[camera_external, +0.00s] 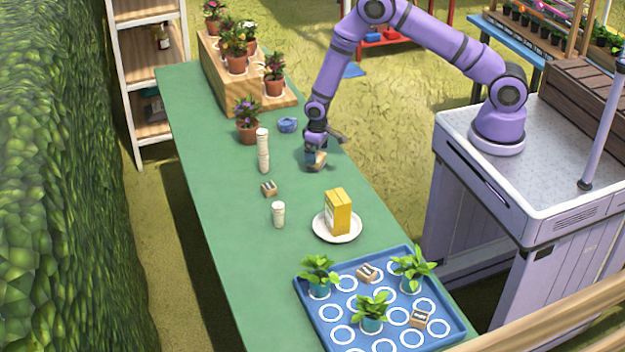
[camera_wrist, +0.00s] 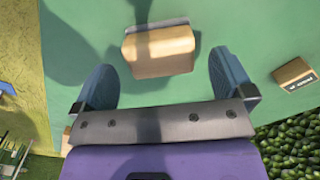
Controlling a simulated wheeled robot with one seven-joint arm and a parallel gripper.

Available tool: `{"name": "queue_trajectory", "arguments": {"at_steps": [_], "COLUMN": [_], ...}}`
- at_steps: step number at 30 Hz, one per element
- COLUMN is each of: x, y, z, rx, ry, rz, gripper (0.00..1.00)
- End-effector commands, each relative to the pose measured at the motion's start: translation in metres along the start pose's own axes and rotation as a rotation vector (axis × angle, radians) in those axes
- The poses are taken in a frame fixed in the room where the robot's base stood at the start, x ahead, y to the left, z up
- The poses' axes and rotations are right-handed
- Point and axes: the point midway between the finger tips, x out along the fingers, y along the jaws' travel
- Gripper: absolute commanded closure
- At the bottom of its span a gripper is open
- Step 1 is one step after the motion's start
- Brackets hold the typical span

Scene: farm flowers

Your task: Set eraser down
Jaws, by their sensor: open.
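The eraser (camera_wrist: 158,52), a tan block with a grey strip along one side, lies on the green table (camera_wrist: 90,18) in the wrist view. In the external view the eraser (camera_external: 318,160) sits near the table's right edge, just below my gripper (camera_external: 316,148). My gripper (camera_wrist: 164,75) is open in the wrist view, with one blue-grey finger at each side of the eraser and a gap to both. The gripper partly covers the eraser in the external view.
A small wooden block (camera_external: 269,188) lies nearby. A stack of white cylinders (camera_external: 263,150), a blue coil (camera_external: 287,125) and a flower pot (camera_external: 247,130) stand to the left. A plate (camera_external: 337,236) with a yellow box (camera_external: 339,212) and a blue tray (camera_external: 312,318) are nearer the camera.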

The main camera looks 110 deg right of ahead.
Motion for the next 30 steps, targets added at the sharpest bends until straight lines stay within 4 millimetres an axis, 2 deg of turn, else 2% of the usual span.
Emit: {"name": "queue_trajectory", "arguments": {"at_steps": [1,7,12,17,20,23,26,30], "x": [-0.012,-0.050,-0.071,-0.084,-0.103,-0.137,-0.181,-0.241], "y": [0.000,0.000,0.000,-0.002,-0.009,-0.024,-0.042,-0.064], "z": [-0.001,-0.001,0.000,0.000,0.002,0.008,0.021,0.045], "rx": [0.000,0.000,0.001,-0.002,-0.018,-0.051,-0.096,-0.159], "ry": [0.004,0.003,0.001,0.003,0.014,0.036,0.061,0.097], "rz": [-0.001,-0.001,0.000,-0.001,-0.004,-0.009,-0.016,-0.027], "gripper": [0.00,0.00,0.00,0.00,0.00,0.00,0.00,0.00]}}
